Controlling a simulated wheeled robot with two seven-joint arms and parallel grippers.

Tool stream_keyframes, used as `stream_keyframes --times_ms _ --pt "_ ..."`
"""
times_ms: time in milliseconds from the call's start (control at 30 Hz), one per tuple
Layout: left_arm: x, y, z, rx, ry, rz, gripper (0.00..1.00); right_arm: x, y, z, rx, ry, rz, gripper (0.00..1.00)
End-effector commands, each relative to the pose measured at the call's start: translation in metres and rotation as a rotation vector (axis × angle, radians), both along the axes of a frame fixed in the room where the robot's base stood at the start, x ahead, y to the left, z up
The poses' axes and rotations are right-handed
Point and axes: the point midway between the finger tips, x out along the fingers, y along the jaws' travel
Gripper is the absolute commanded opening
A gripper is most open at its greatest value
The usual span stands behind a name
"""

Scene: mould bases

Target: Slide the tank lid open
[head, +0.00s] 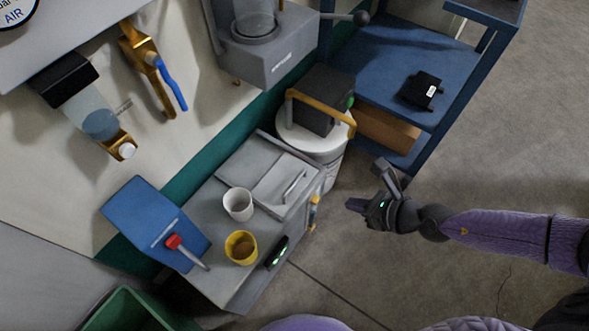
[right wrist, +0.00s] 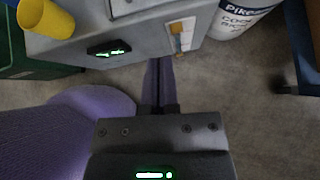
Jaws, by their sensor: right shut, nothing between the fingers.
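The grey tank (head: 222,284) stands at the lower middle of the head view. Its flat lid (head: 268,190) lies on the far part of the top and has a bar handle (head: 295,187). The lid appears to cover the opening, though I cannot tell exactly how far. My right gripper (head: 353,204) is to the right of the tank, apart from it and from the handle. Its fingers are together and empty. In the right wrist view the shut fingers (right wrist: 158,72) point toward the tank's front face (right wrist: 142,48). My left gripper is not in view.
A white cup (head: 238,204) and a yellow cup (head: 241,247) stand on the tank top. A white drum (head: 315,145) carrying a dark box (head: 318,98) stands beyond the tank. A blue shelf (head: 378,62) is behind. The floor at right is clear.

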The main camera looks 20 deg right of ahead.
Motion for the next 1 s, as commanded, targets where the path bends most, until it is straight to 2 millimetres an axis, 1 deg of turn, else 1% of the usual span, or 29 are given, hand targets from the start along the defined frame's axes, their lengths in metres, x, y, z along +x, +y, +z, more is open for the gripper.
stream_keyframes --times_ms 33,100,167,267,367,500,667,700,800,1000 --pt "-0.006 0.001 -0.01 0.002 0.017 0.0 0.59 -0.003 0.001 -0.012 -0.034 -0.012 0.056 0.0" --pt "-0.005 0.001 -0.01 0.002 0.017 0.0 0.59 -0.003 0.004 -0.009 -0.059 -0.032 0.098 0.0" --pt "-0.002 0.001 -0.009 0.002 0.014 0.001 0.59 0.0 0.006 -0.009 -0.063 -0.039 0.104 0.0" --pt "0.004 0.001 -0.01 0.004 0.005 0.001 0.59 0.011 0.015 -0.018 -0.06 -0.041 0.101 0.0" --pt "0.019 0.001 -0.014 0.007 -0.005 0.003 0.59 0.024 0.025 -0.034 -0.058 -0.038 0.098 0.0" --pt "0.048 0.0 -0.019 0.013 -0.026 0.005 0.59 0.042 0.039 -0.055 -0.058 -0.036 0.097 0.0" --pt "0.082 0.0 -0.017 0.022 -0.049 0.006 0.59 0.058 0.052 -0.072 -0.058 -0.034 0.097 0.0" --pt "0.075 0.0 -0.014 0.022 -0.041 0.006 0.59 0.066 0.057 -0.064 -0.058 -0.041 0.097 0.0" --pt "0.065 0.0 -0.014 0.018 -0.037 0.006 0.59 0.078 0.066 -0.059 -0.058 -0.042 0.096 0.0" --pt "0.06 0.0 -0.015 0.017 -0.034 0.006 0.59 0.088 0.074 -0.058 -0.059 -0.038 0.096 0.0"
